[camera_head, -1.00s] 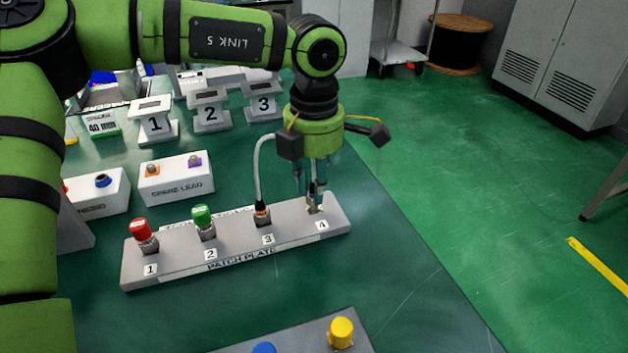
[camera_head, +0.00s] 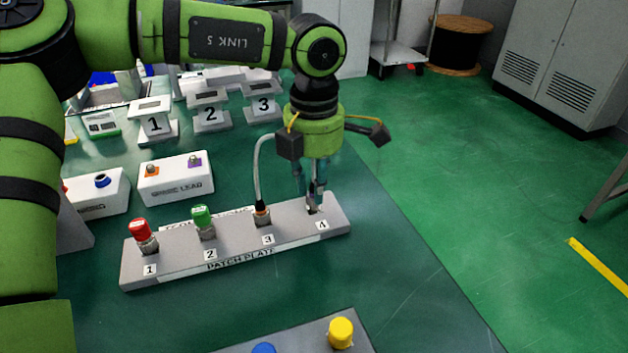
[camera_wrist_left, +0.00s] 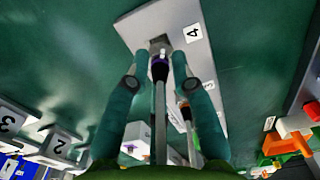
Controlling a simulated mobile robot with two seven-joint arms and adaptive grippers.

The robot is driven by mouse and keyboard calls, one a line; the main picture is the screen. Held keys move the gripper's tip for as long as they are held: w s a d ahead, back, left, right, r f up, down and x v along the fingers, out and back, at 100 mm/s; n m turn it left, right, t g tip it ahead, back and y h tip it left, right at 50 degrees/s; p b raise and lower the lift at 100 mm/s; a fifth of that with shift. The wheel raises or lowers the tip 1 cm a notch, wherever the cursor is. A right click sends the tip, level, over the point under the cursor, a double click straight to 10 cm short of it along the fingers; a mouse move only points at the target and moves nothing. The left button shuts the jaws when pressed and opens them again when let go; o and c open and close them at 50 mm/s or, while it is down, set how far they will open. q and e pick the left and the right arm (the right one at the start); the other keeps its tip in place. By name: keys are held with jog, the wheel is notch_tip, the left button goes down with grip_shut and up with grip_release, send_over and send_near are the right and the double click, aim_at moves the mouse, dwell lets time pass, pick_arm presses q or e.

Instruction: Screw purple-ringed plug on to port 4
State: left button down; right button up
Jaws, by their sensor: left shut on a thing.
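My left gripper (camera_head: 313,203) points down over port 4 at the right end of the patch plate (camera_head: 225,263). In the left wrist view its two fingers (camera_wrist_left: 160,60) are shut on the purple-ringed plug (camera_wrist_left: 159,70), with a grey lead running back from it. The plug lines up with port 4 (camera_wrist_left: 160,42), which sits beside the label 4. The plug's tip is at the port, but I cannot tell how deep it sits. In the head view the fingers mostly hide the plug. My right gripper is not in view.
An orange-ringed plug (camera_head: 262,213) with a pale cable stands in port 3, close left of my gripper. A red cap (camera_head: 140,229) and a green cap (camera_head: 202,215) stand on ports 1 and 2. The spare lead block (camera_head: 176,180) is behind. Bare table lies right of the plate.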

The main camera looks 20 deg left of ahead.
aim_at(313, 182)
pick_arm(q)
jog(key=shift+f+b, duration=0.5)
jog(key=shift+f, duration=0.1)
dwell(0.3)
jog(key=c, duration=1)
grip_release()
jog(key=shift+r, duration=0.1)
notch_tip(313, 182, up, 10)
jog(key=shift+d+r, duration=0.1)
jog(key=shift+r, duration=0.8)
